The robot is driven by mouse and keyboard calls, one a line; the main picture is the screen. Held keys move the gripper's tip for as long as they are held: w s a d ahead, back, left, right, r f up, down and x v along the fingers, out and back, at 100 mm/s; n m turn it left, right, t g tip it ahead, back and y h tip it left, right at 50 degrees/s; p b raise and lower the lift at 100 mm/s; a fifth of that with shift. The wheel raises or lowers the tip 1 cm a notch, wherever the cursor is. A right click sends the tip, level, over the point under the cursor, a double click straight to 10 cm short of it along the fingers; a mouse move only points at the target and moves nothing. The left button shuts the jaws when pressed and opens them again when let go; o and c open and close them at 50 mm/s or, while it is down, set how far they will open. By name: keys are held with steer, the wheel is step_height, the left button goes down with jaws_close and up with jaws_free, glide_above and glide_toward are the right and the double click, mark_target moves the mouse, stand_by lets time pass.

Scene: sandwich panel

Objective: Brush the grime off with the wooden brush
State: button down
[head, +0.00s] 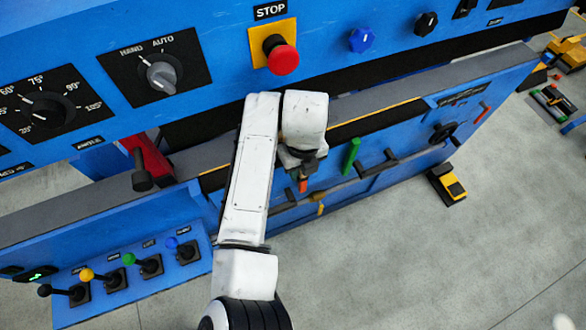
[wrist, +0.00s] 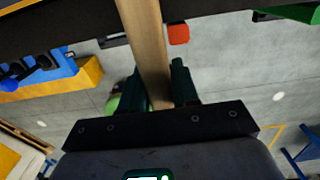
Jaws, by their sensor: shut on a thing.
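My gripper (wrist: 160,80) is shut on the wooden brush (wrist: 144,35), whose pale handle stands between the two dark fingers in the wrist view. The handle runs up out of the picture, so its far end and bristles do not show. In the head view my gripper (head: 305,163) points down at the lower blue front of the machine, just below its dark top ledge, mostly hidden under my white arm. I cannot make out the grime in either view.
The blue control panel carries a red stop button (head: 283,59), a grey selector knob (head: 161,75) and a blue knob (head: 362,39). A green handle (head: 351,156) stands right of my gripper. Coloured levers (head: 130,259) sit at lower left. A yellow-black pedal (head: 447,184) stands on open grey floor.

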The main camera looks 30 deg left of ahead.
steer(key=shift+w+d, duration=0.45)
steer(key=shift+w, duration=0.1)
steer(key=shift+w+d+f+b, duration=0.1)
steer(key=shift+w+d+b, duration=0.1)
steer(key=shift+w+d, duration=0.6)
steer(key=shift+w+d+f+b, duration=0.15)
steer(key=shift+w+d, duration=0.4)
steer(key=shift+w, duration=0.35)
steer(key=shift+r, duration=0.1)
steer(key=shift+w+d+b, duration=0.25)
steer(key=shift+w+d, duration=0.45)
steer(key=shift+w, duration=0.15)
steer(key=shift+w+d+b, duration=0.25)
steer(key=shift+w+d, duration=0.4)
steer(key=shift+w, duration=0.2)
